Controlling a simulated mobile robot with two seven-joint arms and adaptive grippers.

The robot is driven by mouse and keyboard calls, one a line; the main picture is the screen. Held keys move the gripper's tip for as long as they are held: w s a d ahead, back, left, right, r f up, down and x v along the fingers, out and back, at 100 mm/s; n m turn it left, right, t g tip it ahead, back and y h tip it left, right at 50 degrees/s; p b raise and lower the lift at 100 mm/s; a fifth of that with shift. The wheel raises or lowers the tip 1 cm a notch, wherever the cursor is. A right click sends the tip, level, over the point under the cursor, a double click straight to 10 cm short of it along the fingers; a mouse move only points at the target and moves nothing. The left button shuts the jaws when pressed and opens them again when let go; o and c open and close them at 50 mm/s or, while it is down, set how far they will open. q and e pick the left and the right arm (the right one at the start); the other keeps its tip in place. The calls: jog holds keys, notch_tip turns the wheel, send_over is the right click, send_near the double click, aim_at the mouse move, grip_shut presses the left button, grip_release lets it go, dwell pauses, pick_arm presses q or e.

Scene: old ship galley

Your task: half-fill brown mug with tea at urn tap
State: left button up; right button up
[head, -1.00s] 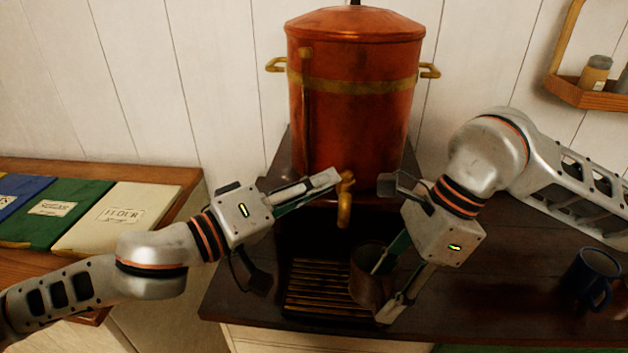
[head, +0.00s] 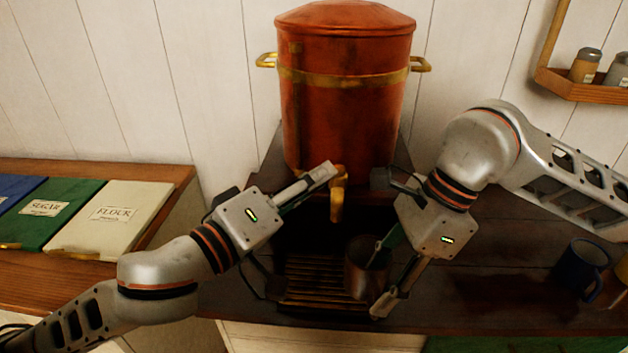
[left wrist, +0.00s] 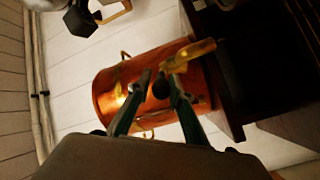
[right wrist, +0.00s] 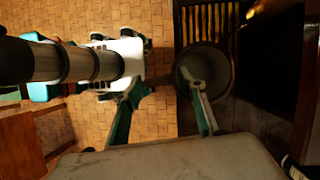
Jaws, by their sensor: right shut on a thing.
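The copper urn (head: 345,115) stands at the back with its brass tap (head: 337,200) facing me. My left gripper (head: 325,172) is beside the tap's top; in the left wrist view its fingertips (left wrist: 160,76) are apart, with a dark round knob between or behind them. I cannot tell whether they touch the tap. The brown mug (head: 362,275) is upright, below and a little right of the tap spout, over the right part of the slatted drip tray (head: 310,275). My right gripper (head: 380,276) is shut on the mug, at its right side. The mug's inside (right wrist: 208,62) is dark; I see no tea.
A blue mug (head: 580,268) stands on the dark counter (head: 490,285) at right, with a yellowish thing at the picture's edge. A wall shelf (head: 570,88) with jars is upper right. Sugar (head: 70,210) and flour (head: 120,222) packets lie on the left counter.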

pick_arm(q)
jog(key=shift+o, duration=0.3)
jog(key=shift+w+m+h, duration=0.1)
jog(key=shift+m+h, duration=0.2)
jog(key=shift+w+a+m+g+h, duration=0.35)
jog(key=shift+w+m+g+h, duration=0.6)
jog(key=shift+m+g, duration=1.1)
jog(key=shift+w+a+m+g+h, duration=0.5)
jog(key=shift+m+g+h, duration=0.75)
jog(key=shift+g, duration=1.5)
jog(key=shift+w+a+m+g+h, duration=0.25)
jog(key=shift+w+m+g+h, duration=0.75)
jog(key=shift+m+g, duration=1)
jog(key=a, duration=1.2)
jog(key=w+a+r+m+t+h, duration=0.1)
jog(key=w+a+r+m+t, duration=0.1)
jog(key=a+r, duration=0.4)
jog(key=w+a+r+m+t+h, duration=0.1)
jog(key=w+a+r+m+t, duration=0.2)
jog(key=w+a+r, duration=0.2)
jog(key=shift+w+a+r+t+h, duration=0.25)
jog(key=shift+a+r+t+h, duration=0.15)
jog(key=shift+a+r, duration=0.6)
jog(key=shift+f, duration=0.1)
